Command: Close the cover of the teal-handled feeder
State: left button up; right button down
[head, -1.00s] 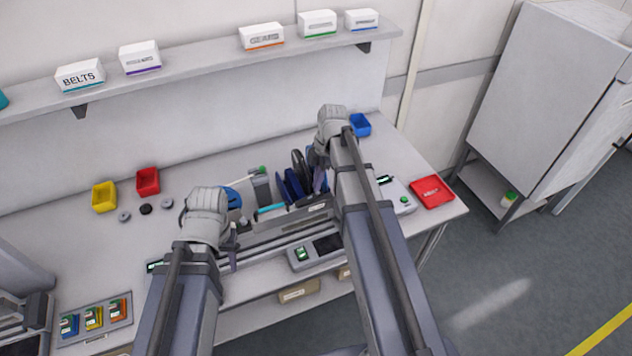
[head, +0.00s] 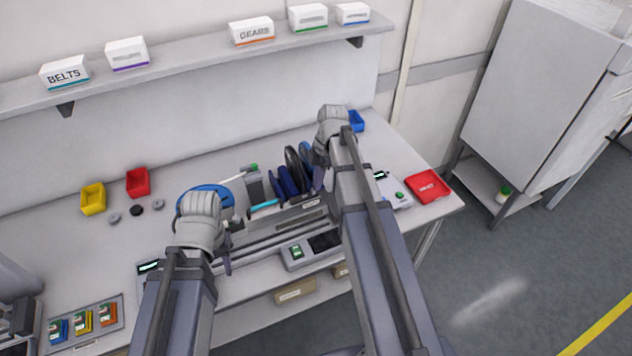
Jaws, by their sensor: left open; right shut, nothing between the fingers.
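The teal handle (head: 264,206) shows on a feeder in the middle of the bench, between my two arms. Whether its cover is open or shut is too small to tell. My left gripper (head: 229,252) is open, left of the teal handle and over the grey rails at the front of the bench. Its hand partly hides a blue disc (head: 207,192). My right gripper (head: 319,178) is shut and empty, right of the teal handle and beside the dark and blue reels (head: 293,170). My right arm hides part of the feeder area.
A control box with a dark screen (head: 325,241) sits at the front edge. A red tray (head: 427,186) lies at the right. Yellow (head: 93,199) and red (head: 138,182) bins stand at the left. The shelf (head: 190,67) runs above. The bench's left middle is mostly clear.

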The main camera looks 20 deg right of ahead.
pick_arm(q)
jog(key=shift+r, duration=0.1)
pick_arm(e)
jog(key=shift+r+p, duration=0.85)
pick_arm(q)
jog(key=shift+r, duration=0.75)
